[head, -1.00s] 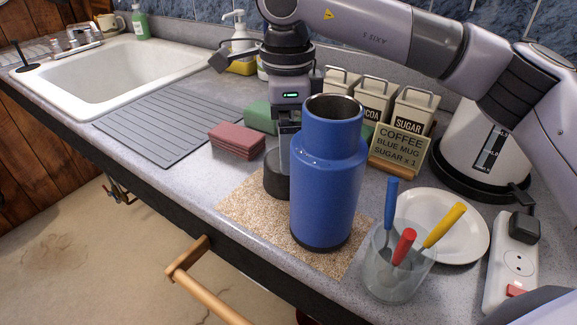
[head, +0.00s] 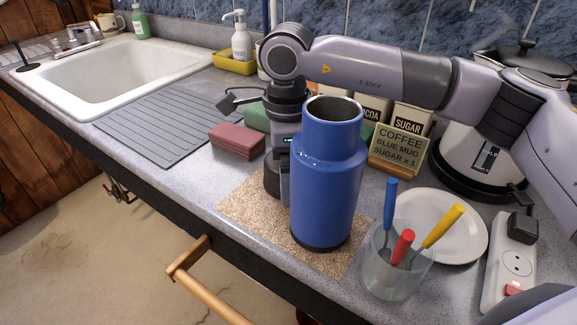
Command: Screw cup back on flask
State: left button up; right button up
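The blue flask (head: 328,185) stands upright on a cork mat (head: 243,208), its top open with a steel rim. The dark cup (head: 271,184) sits on the mat just behind and left of the flask, largely hidden by it and by the gripper. My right gripper (head: 283,180) points straight down at the cup, with a finger low beside it. The flask hides the other side, so I cannot tell whether it grips the cup. My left gripper is not in view.
A glass (head: 395,272) with coloured-handled utensils and a white plate (head: 465,236) stand right of the flask. A power strip (head: 511,268) lies at far right. Canisters and a coffee note (head: 399,149) stand behind. Red sponges (head: 237,141) lie left; the drainboard (head: 165,125) is clear.

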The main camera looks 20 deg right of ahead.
jog(key=c, duration=0.8)
jog(key=shift+r, duration=0.1)
notch_tip(320, 180, up, 20)
jog(key=shift+f+p, duration=0.1)
jog(key=shift+p, duration=0.3)
